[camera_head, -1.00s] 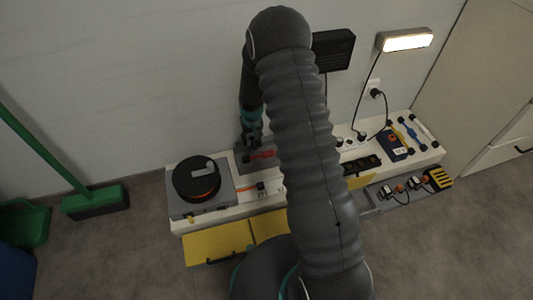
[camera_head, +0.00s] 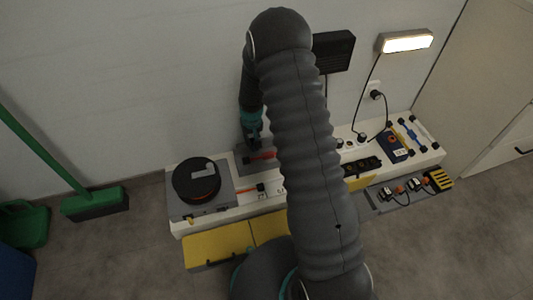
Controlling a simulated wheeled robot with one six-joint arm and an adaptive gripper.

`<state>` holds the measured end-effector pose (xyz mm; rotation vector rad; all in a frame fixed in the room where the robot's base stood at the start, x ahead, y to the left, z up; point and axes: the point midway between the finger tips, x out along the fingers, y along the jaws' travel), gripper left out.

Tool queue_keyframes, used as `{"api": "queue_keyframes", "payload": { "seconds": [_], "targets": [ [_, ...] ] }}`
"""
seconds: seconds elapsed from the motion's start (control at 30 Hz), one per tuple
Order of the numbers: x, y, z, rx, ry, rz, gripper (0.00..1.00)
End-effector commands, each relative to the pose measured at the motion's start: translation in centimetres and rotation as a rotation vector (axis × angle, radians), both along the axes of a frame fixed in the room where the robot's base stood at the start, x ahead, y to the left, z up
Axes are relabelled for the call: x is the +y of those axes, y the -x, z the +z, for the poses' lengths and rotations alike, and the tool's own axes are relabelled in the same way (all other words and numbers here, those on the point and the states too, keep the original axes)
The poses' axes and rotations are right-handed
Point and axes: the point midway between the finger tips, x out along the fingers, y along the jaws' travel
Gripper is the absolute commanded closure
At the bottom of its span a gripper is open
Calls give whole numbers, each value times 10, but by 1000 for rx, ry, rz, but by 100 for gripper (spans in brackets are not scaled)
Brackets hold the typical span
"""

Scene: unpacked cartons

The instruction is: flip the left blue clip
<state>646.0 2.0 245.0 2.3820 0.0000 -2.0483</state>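My gripper (camera_head: 254,142) points down at the back of the white bench, just above a grey plate (camera_head: 242,158) with a red-handled item (camera_head: 261,156) on it. It is small and dark here, so I cannot tell whether its fingers are open or shut. I cannot make out a left blue clip near it; my arm hides the middle of the bench. Blue shows on a blue box (camera_head: 394,147) with a red-orange round part and on a blue-ended tool (camera_head: 407,131), both at the bench's right end, far from my gripper.
The white bench (camera_head: 240,213) runs along the wall. A black round unit (camera_head: 196,181) stands on its left end. A yellow drawer front (camera_head: 218,244) is below. A black power strip (camera_head: 362,164) lies right of my arm. A green broom (camera_head: 95,203) leans at left.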

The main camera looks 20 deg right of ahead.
Motion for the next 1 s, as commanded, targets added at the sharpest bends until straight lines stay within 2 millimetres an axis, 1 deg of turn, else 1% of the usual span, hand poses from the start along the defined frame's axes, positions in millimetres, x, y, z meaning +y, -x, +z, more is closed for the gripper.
{"api": "queue_keyframes", "payload": {
  "seconds": [0.27,1.0],
  "targets": [
    [0,4,-3,2,0,0,100],
    [0,29,-15,10,0,0,100]
  ]
}}
